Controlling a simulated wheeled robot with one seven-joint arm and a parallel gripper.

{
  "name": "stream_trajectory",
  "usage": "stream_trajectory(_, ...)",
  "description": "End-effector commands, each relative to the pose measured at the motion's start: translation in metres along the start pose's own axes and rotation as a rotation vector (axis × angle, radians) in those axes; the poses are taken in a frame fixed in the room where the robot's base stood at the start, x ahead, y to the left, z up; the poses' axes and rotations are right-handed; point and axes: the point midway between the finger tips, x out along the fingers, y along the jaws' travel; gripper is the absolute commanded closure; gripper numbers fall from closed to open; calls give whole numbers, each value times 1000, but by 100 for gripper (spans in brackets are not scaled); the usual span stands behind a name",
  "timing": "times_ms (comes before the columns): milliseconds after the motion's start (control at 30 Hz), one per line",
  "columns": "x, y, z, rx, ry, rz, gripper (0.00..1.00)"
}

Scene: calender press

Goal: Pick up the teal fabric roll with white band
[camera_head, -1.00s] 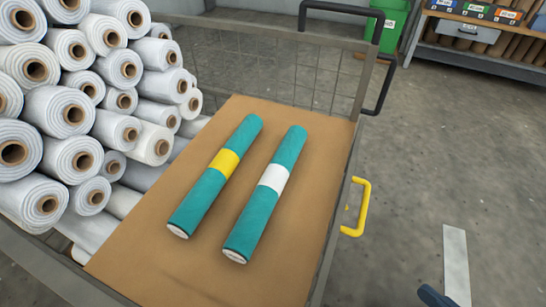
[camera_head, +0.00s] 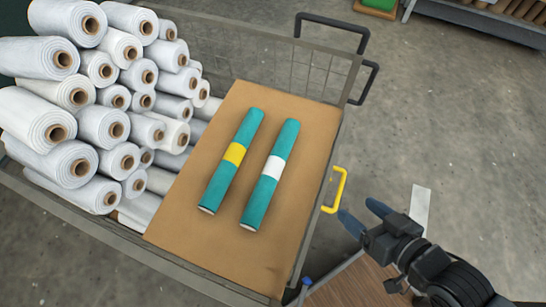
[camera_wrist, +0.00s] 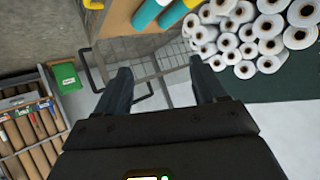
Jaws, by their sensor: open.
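The teal fabric roll with the white band (camera_head: 265,193) lies on a brown board (camera_head: 226,103), to the right of a teal roll with a yellow band (camera_head: 220,184). The two rolls lie side by side with a gap between them. My gripper (camera_head: 360,212) is open and empty, to the right of the cart and apart from the white-band roll. In the wrist view, my two fingers (camera_wrist: 160,68) are spread, and the end of the white-band roll (camera_wrist: 147,14) shows at the top edge, partly cut off.
A wire-sided cart (camera_head: 310,75) holds the board and a pile of white rolls (camera_head: 110,125) on the left. A yellow handle (camera_head: 341,188) sticks out between the board and my gripper. A green bin (camera_wrist: 66,77) and a shelf (camera_wrist: 30,125) show in the wrist view.

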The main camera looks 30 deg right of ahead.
Motion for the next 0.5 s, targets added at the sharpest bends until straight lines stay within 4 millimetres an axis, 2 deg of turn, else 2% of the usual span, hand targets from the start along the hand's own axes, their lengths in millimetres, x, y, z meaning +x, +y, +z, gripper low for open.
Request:
stream_trajectory(33,20,5,1,38,-31,10,30)
stream_trajectory(267,114,29,29,253,-211,64,30)
stream_trajectory(500,204,27,34,507,-401,94,30)
